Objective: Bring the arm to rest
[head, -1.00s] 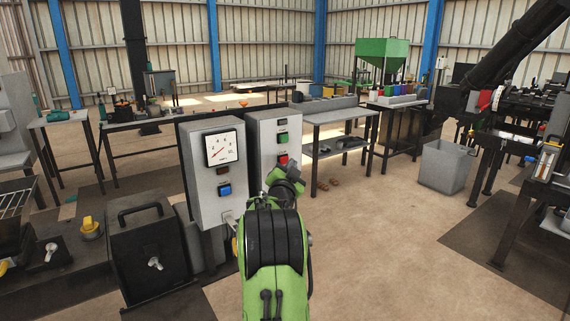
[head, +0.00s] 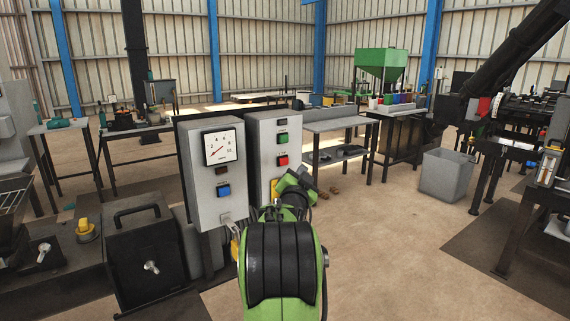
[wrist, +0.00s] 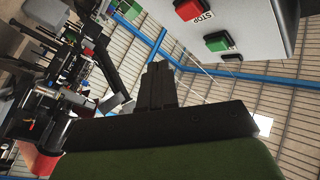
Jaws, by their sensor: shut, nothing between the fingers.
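My green and black arm rises from the bottom centre of the head view, bent in front of the grey control boxes. My gripper shows in the wrist view (wrist: 158,85) as two dark fingers pressed together, with nothing between them. In the head view the fingers cannot be made out; only the green wrist shows beside the right control box. That box (head: 264,148) carries a green and a red button. In the wrist view its panel (wrist: 262,25) fills the upper right, with the red STOP button (wrist: 187,9) and a green button (wrist: 218,41); the fingers are apart from it.
The left control box (head: 201,190) has a dial gauge (head: 223,147) and a blue button. A black housing (head: 150,262) stands at lower left. A workbench (head: 338,126), a grey bin (head: 446,174) and a green hopper (head: 382,60) stand farther back.

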